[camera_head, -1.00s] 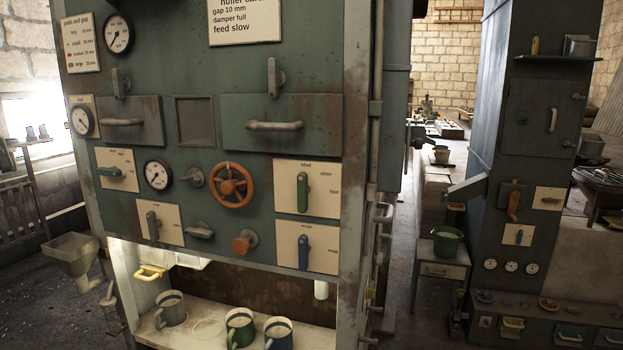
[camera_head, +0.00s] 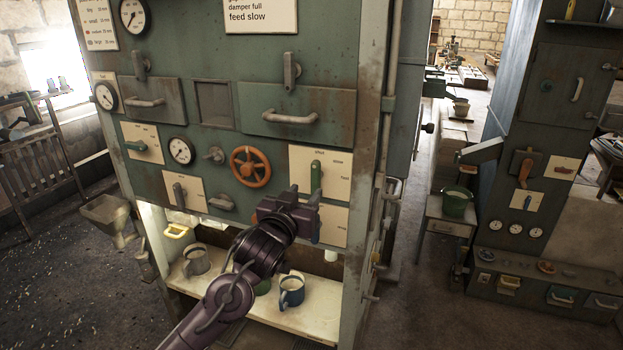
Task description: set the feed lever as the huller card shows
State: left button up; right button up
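The huller card (camera_head: 261,15) at the top reads "damper full" and "feed slow"; its upper part is cut off. The green feed lever (camera_head: 316,174) stands upright on a cream plate (camera_head: 338,165), under the word "shut". "Slow" stands at the plate's upper right, with another small label below it. My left gripper (camera_head: 308,196) is in front of the plate at the lever's lower end and hides part of it. I cannot tell whether it touches the lever, or whether its fingers are open or shut. My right gripper is out of view.
An orange handwheel (camera_head: 250,167) is left of the plate. A blue lever (camera_head: 316,230) below is partly hidden by my gripper. A drawer handle (camera_head: 290,118) sticks out above. Mugs, including a blue one (camera_head: 291,291), stand on the shelf under my arm.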

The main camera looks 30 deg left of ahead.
aim_at(314, 182)
pick_arm(q)
jog(key=p+x, duration=0.1)
jog(key=x, duration=0.4)
jog(key=shift+w, duration=0.1)
grip_shut()
